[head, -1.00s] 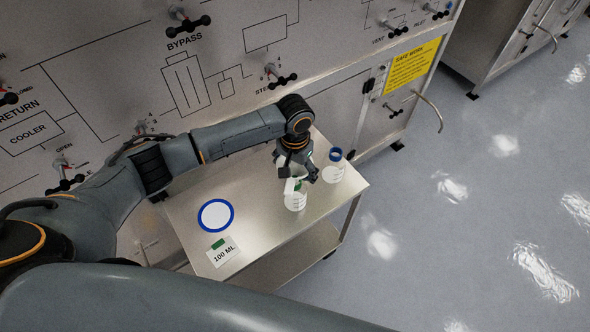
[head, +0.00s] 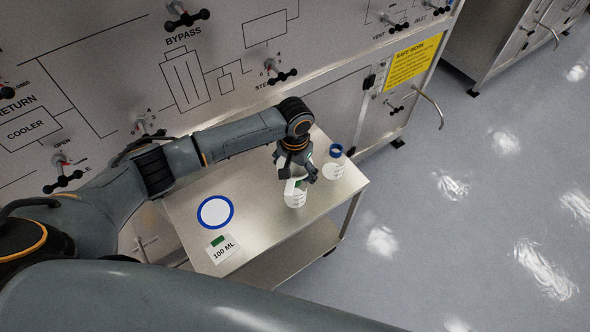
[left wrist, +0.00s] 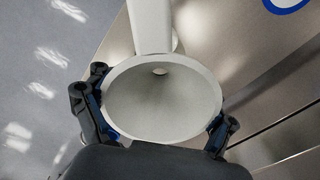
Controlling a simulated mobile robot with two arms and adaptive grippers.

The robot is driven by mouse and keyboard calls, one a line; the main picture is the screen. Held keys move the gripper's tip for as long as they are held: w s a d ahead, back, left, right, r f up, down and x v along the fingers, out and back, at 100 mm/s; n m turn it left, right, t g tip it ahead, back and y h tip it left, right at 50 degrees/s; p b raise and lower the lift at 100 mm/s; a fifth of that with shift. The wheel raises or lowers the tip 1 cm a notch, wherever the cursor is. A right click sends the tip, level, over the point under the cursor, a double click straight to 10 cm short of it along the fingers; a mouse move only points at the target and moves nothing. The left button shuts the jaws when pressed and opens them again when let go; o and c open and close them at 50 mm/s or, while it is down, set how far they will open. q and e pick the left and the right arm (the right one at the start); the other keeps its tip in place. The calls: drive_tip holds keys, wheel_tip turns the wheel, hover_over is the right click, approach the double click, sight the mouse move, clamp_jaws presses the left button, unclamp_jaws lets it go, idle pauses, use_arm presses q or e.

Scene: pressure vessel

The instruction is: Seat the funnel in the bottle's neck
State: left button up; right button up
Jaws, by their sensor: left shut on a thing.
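My left gripper (head: 297,175) is shut on the pale funnel (head: 289,187), above the table. In the left wrist view, its fingers (left wrist: 158,120) are on both sides of the funnel's round mouth (left wrist: 160,100), with a small hole deep inside and a white bar at the rim. The clear bottle (head: 333,171) with a blue ring at its neck stands upright to the right of the gripper, apart from it. The funnel's lower end is hidden in both views. My right gripper is out of view.
A clear vessel (head: 295,199) with white marks and some green stands just below the gripper; whether the funnel touches it cannot be told. A blue-rimmed white disc (head: 215,212) and a 100 ML card (head: 223,248) lie on the steel table (head: 262,232). A panel stands behind.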

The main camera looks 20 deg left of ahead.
use_arm(q)
drive_tip(key=shift+f, duration=0.7)
drive_tip(key=o, duration=1.2)
wheel_tip(320, 180, up, 12)
